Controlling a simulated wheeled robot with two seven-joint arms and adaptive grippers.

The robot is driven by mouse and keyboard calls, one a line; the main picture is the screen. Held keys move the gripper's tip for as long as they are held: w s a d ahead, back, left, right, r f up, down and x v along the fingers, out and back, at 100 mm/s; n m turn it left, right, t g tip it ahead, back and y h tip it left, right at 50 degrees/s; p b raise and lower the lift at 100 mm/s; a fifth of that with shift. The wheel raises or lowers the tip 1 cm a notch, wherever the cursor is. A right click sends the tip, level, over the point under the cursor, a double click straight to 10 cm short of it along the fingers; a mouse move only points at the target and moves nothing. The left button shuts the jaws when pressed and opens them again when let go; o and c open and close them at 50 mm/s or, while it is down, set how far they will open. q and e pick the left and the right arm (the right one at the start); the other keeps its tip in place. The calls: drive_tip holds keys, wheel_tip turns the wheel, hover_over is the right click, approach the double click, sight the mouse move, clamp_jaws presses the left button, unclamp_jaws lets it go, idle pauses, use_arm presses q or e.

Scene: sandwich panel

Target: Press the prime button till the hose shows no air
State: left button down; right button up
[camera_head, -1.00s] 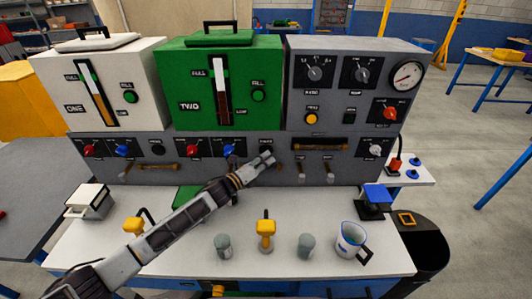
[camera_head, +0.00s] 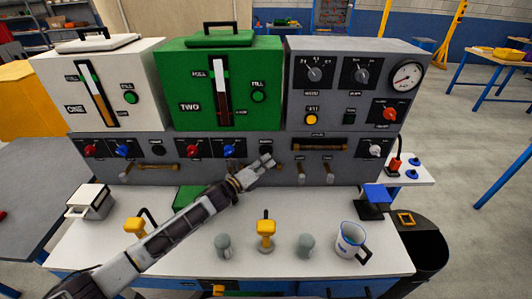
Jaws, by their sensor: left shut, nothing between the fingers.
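The grey panel (camera_head: 100,176) stands across the back of the white counter. My left gripper (camera_head: 269,161) is shut and empty, in front of the panel's lower row, right of the blue knob (camera_head: 229,151). A small label (camera_head: 266,141) shows just above the fingertips, too small to read surely. Any button below it is hidden or hard to make out behind the gripper; I cannot tell whether the fingers touch the panel. A dark round button (camera_head: 157,149) sits further left. Brown tube-like bars (camera_head: 155,167) lie along the panel; I cannot tell air inside. My right gripper is not in view.
White tank ONE (camera_head: 55,87) and green tank TWO (camera_head: 180,80) stand above the panel. A yellow button (camera_head: 312,119) and gauge (camera_head: 407,75) are at upper right. Grey cups, a yellow-topped tool (camera_head: 265,229) and a white jug (camera_head: 350,243) stand on the counter.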

use_arm(q)
drive_tip(key=s+p, duration=0.1)
drive_tip(key=s, duration=0.4)
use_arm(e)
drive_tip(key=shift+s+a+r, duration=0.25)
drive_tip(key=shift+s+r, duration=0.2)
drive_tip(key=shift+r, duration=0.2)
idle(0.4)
